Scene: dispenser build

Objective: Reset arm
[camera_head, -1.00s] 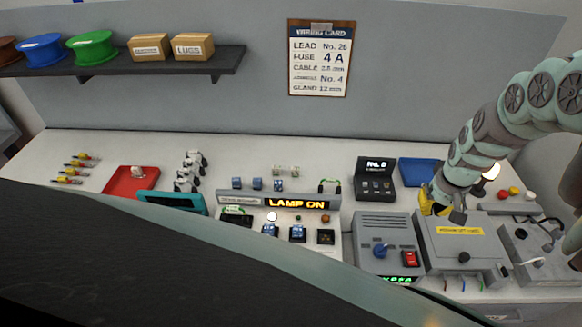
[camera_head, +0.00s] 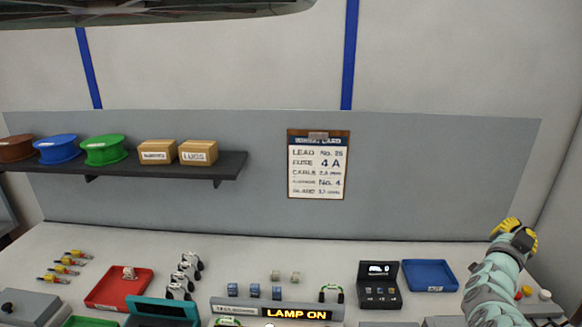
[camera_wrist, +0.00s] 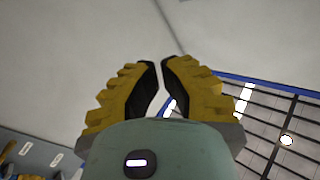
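My gripper (camera_head: 515,233) is raised at the right of the head view, above the right end of the bench, with its yellow fingers pointing up. In the wrist view my gripper (camera_wrist: 159,62) shows two yellow fingers with black pads. A narrow gap stands between the fingertips, with pale wall visible through it, and nothing is held. The fingers are clear of the bench things. My pale green arm rises from the lower right edge of the head view.
The blue tray (camera_head: 430,275) and black display unit (camera_head: 380,284) lie left of my arm. The lamp sign (camera_head: 277,310) reads LAMP ON. A wiring card (camera_head: 318,165) hangs on the back panel. A shelf (camera_head: 120,174) holds spools and boxes. Open air surrounds the gripper.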

